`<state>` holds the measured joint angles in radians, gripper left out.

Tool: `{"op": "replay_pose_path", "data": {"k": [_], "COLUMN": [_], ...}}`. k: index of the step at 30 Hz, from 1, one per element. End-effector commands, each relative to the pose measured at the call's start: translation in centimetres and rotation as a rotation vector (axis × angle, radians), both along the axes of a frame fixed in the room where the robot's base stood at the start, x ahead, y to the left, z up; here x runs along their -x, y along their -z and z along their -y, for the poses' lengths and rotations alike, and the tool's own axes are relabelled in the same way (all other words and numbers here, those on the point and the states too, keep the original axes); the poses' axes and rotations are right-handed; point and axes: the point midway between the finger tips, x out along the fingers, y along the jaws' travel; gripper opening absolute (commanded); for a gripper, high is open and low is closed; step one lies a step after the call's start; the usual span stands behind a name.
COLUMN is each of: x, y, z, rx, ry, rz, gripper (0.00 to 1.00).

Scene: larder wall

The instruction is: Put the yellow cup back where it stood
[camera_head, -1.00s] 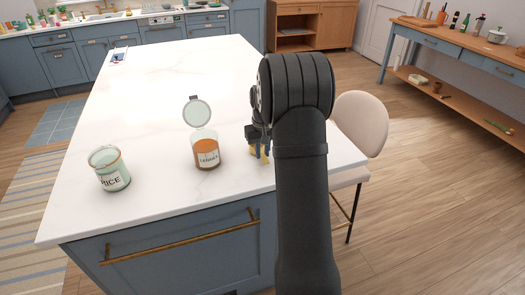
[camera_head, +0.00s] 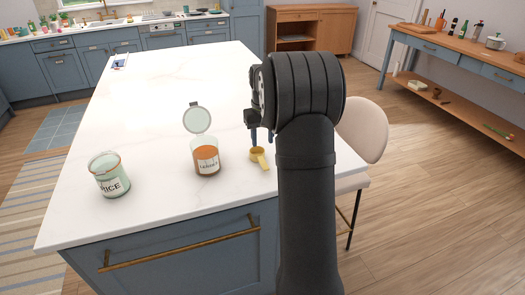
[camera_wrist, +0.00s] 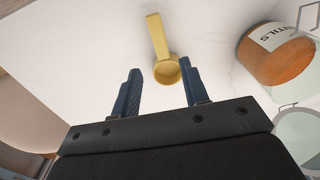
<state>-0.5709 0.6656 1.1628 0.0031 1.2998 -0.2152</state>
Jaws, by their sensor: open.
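The yellow cup (camera_head: 258,155), a small scoop with a flat handle, sits on the white counter just right of the lentils jar (camera_head: 207,161). In the wrist view the yellow cup (camera_wrist: 166,71) has its round bowl near the gap between the fingertips and its handle pointing away. My gripper (camera_head: 260,136) is open and empty, a little above the cup. Its two blue fingers (camera_wrist: 160,72) are apart in the wrist view, with the cup just beyond them. My arm hides part of the counter to the right.
The lentils jar stands close to the cup with its lid (camera_head: 197,117) swung open; it also shows in the wrist view (camera_wrist: 275,60). A rice jar (camera_head: 110,174) stands farther left. A pale chair (camera_head: 362,128) is at the counter's right edge. The counter behind is mostly clear.

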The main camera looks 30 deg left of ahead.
Motion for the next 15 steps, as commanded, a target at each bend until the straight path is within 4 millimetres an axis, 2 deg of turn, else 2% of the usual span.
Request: {"op": "replay_pose_path", "data": {"k": [3, 6, 15], "x": [0.0, 0.0, 0.1], "y": [-2.0, -3.1, -3.8], "z": [0.0, 0.0, 0.1], "rx": [-0.001, 0.000, 0.001], "ry": [0.000, 0.000, 0.000], "rz": [0.001, 0.000, -0.001], "gripper": [0.41, 0.41, 0.41]}}
